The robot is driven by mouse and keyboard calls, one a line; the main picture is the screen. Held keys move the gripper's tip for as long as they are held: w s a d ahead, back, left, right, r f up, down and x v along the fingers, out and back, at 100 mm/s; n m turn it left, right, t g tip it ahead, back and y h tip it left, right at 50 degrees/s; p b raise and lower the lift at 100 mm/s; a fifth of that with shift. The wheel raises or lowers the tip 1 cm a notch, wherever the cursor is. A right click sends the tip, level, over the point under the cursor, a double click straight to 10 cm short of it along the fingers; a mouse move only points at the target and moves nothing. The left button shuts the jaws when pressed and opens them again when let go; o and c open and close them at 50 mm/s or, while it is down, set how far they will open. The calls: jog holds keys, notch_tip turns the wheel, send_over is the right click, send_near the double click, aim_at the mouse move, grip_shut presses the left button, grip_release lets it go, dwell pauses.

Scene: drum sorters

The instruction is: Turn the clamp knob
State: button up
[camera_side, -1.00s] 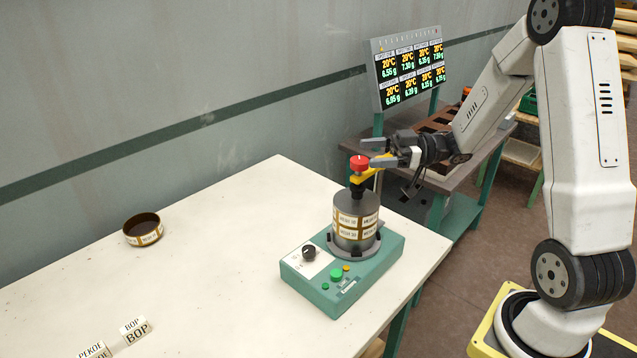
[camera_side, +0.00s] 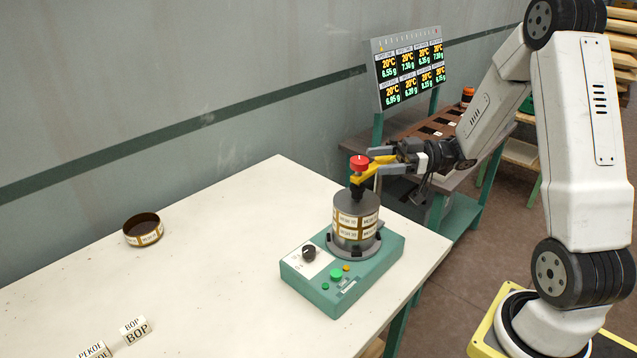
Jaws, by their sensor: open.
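The red clamp knob (camera_side: 359,163) sits on top of a yellow clamp arm (camera_side: 372,170) above a stack of metal sieves (camera_side: 356,217). The stack stands upright on a green shaker base (camera_side: 342,277). My gripper (camera_side: 380,159) is open and comes in from the right at about the height of the knob. The knob does not appear held between the fingers. I cannot tell whether a finger touches the clamp arm.
A brown round pan (camera_side: 143,230) sits at the left of the white table (camera_side: 215,262). Small label signs (camera_side: 134,330) stand at the front left. A display board (camera_side: 408,70) rises behind on a second bench. The middle of the table is clear.

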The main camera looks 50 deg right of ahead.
aim_at(368, 162)
jog(key=shift+x, duration=2.45)
